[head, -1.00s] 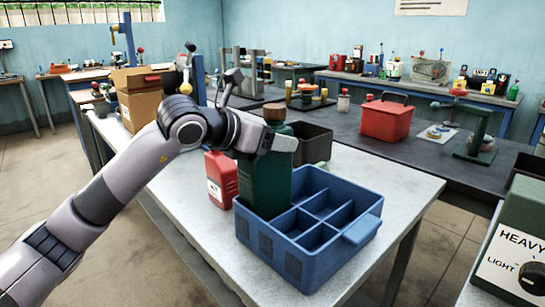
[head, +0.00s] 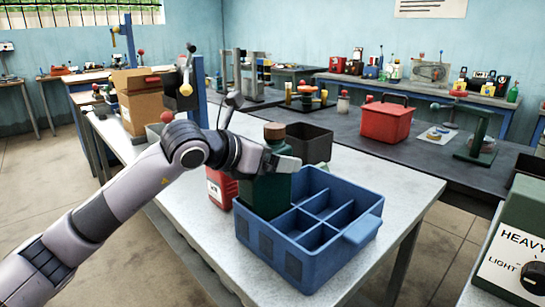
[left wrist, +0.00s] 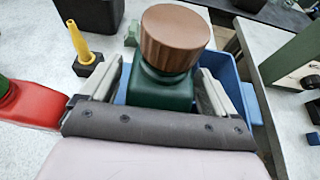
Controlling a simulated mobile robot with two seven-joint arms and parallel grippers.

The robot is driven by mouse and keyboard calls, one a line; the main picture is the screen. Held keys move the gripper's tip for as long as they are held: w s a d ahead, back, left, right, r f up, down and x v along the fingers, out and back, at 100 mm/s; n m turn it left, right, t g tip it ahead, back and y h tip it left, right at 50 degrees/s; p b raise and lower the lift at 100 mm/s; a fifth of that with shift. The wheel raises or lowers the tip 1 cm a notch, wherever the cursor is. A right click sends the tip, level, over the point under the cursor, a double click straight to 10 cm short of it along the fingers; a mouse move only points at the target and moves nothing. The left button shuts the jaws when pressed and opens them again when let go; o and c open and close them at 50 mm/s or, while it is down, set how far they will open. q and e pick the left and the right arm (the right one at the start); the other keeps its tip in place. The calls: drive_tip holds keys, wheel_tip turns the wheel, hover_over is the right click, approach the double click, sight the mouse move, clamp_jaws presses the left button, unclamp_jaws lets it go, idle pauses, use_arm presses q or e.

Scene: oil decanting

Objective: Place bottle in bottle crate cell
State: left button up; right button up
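A dark green bottle (head: 266,193) with a brown cap (head: 274,131) stands upright in the left cell of the blue bottle crate (head: 305,262). Its lower part is hidden by the crate wall. The crate's other cells that I can see are empty. My left gripper (head: 277,160) is at the bottle's upper part, below the cap. In the left wrist view, the bottle (left wrist: 160,90) is between the fingers of my left gripper (left wrist: 160,85), with a narrow gap showing beside it, so the gripper looks open. My right gripper is not in view.
A red container (head: 219,187) stands close left of the crate. A dark grey open bin (head: 310,143) is behind it. A red toolbox (head: 387,121) is on the dark bench. The light table (head: 400,180) is clear right of the crate.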

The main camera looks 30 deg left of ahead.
use_arm(q)
drive_tip(key=b+v, duration=0.2)
drive_tip(key=v, duration=1)
drive_tip(key=shift+r, duration=0.1)
idle(0.4)
